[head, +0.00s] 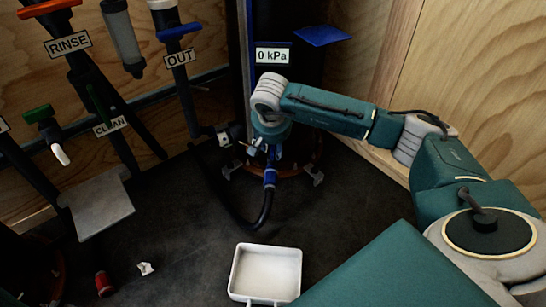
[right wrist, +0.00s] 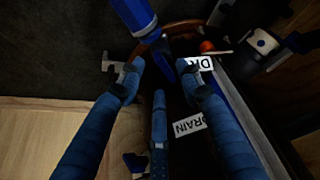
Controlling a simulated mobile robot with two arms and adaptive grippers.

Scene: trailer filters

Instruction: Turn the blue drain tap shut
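My right arm comes in from the right in the head view, with its gripper (head: 266,151) low at the foot of the dark column, just above a blue hose fitting (head: 270,178). The arm hides most of the drain tap there. In the right wrist view my right gripper's fingers (right wrist: 159,74) are spread apart. My left gripper is not in view.
RINSE, OUT and CLEAN pipes stand left. A black hose (head: 240,217) runs from the fitting. A white tray (head: 265,272) lies on the floor in front, with free floor around it.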

